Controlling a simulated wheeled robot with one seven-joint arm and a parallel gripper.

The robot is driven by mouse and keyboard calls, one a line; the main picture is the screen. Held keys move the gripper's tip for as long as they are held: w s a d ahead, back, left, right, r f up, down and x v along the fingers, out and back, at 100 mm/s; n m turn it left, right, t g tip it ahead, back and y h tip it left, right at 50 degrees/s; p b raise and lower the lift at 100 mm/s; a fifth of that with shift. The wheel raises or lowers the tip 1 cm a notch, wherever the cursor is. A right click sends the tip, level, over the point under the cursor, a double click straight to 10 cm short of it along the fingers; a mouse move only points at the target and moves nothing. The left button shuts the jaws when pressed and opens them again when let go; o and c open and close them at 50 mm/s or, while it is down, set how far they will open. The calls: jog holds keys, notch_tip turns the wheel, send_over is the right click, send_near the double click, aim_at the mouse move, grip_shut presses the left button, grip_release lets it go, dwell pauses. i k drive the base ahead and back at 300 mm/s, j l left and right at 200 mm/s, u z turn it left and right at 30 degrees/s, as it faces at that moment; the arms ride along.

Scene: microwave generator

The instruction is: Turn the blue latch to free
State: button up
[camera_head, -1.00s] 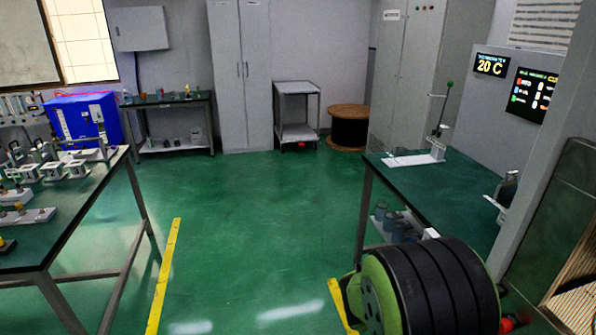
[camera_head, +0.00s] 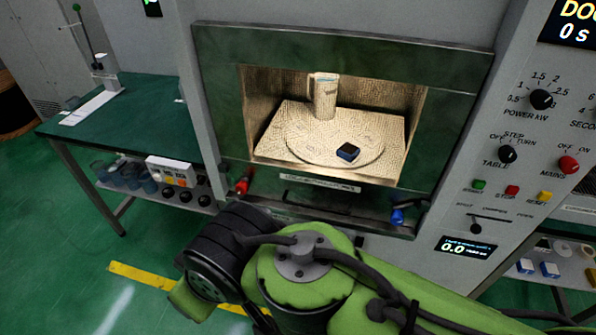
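The blue latch (camera_head: 399,216) sits at the lower right corner of the microwave chamber's front frame. Its exact turn position is too small to tell. A red latch (camera_head: 243,182) sits at the lower left corner of the same frame. The chamber (camera_head: 335,88) is open to view and lit inside. It holds a round turntable (camera_head: 310,155) with a dark blue block on it, and a pale jug-like vessel (camera_head: 325,97) at the back. My green arm crosses the lower part of the view, below the latches. My gripper is not visible.
A control panel with knobs (camera_head: 508,154) and coloured buttons lies right of the chamber. A green-topped bench (camera_head: 130,125) with a lever fixture stands at left. A box with coloured buttons (camera_head: 172,171) sits beneath it. Green floor with a yellow line is clear at lower left.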

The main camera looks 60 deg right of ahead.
aim_at(397, 218)
jog(key=k+z, duration=0.15)
jog(key=z, duration=2.85)
jog(key=j+u, duration=0.45)
jog(key=j, duration=0.6)
